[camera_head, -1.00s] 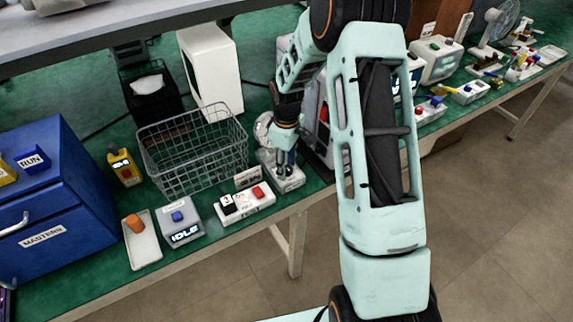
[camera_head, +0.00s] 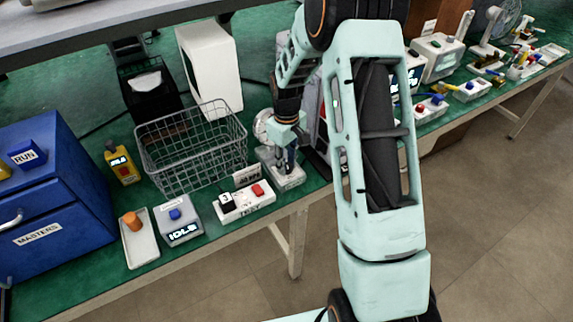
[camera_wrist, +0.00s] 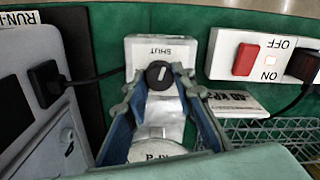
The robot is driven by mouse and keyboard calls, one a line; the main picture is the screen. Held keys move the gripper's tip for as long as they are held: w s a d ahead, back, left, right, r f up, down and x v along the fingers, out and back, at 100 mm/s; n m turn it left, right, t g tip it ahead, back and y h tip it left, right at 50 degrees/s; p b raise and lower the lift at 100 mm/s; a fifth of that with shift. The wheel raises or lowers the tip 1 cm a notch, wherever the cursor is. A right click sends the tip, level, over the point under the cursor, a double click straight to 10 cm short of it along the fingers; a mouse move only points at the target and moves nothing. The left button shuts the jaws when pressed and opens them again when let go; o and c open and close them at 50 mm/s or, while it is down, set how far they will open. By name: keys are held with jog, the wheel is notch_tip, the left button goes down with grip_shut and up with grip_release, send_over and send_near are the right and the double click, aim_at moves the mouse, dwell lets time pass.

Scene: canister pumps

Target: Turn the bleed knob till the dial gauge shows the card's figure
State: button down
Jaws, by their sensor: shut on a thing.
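My gripper (camera_wrist: 158,78) is shut on the black bleed knob (camera_wrist: 157,71), with a fingertip on each side of it. The knob has a pale mark and sits on a white block (camera_wrist: 152,48) with the word SHUT beyond it. A round pale part (camera_wrist: 158,147), which looks like the dial gauge, lies between my fingers in the wrist view. In the head view the gauge (camera_head: 262,124) stands behind my gripper (camera_head: 288,165), partly covered; its reading is not legible. The card (camera_wrist: 240,103) stands beside the pump base; its figure is too small to read surely.
A switch strip (camera_head: 245,203) with a red rocker and black plug is at the front, left of the pump. A wire basket (camera_head: 192,150) stands close behind it. A dark-sided unit (camera_wrist: 40,100) with a cable is close on the wrist view's left.

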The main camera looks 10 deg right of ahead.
aim_at(287, 165)
jog(key=m+b, duration=0.1)
jog(key=m, duration=0.3)
jog(key=shift+f+m+b, duration=0.1)
jog(key=shift+m+b, duration=0.3)
jog(key=m+b, duration=0.1)
jog(key=m, duration=0.2)
jog(key=shift+m, duration=0.3)
jog(key=m, duration=0.3)
jog(key=shift+d+m, duration=0.1)
jog(key=shift+m, duration=2)
jog(key=c, duration=1.6)
grip_release()
notch_tip(287, 165, up, 12)
